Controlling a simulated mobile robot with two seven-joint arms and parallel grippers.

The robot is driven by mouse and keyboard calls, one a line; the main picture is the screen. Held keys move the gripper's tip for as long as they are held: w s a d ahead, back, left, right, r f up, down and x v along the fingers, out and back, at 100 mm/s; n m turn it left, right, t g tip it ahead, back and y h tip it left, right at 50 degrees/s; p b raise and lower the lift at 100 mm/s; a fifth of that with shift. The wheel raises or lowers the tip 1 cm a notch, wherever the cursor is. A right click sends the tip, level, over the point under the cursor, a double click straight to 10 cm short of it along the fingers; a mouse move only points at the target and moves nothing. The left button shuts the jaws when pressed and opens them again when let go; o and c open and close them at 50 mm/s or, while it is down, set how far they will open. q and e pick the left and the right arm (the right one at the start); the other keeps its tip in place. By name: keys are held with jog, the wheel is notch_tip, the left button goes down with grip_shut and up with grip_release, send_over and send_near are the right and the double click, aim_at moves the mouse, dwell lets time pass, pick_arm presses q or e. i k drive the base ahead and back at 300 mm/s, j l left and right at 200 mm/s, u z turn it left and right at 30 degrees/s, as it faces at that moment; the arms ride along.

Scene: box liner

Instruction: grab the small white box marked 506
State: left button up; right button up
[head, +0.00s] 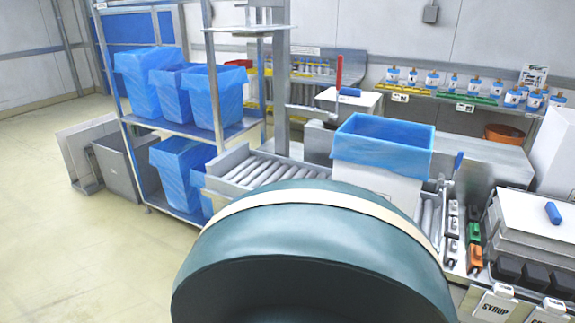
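I cannot make out a small white box marked 506 in the head view. A large white box (375,184) with a blue liner (385,138) over its rim stands on the roller conveyor, and no number is legible on it. Neither of my grippers shows in this view. A rounded teal part with a cream band fills the bottom middle and hides what lies behind it.
A metal rack (205,134) at left holds several blue-lined bins. Roller conveyor (265,170) runs behind the teal part. Grey bins (122,165) stand on the floor left of the rack. Bottles (433,79) line a back shelf. Floor at far left is clear.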

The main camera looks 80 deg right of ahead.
aim_at(391, 159)
jog(key=z, duration=3.25)
jog(key=i+j, duration=0.6)
jog(key=i, duration=0.1)
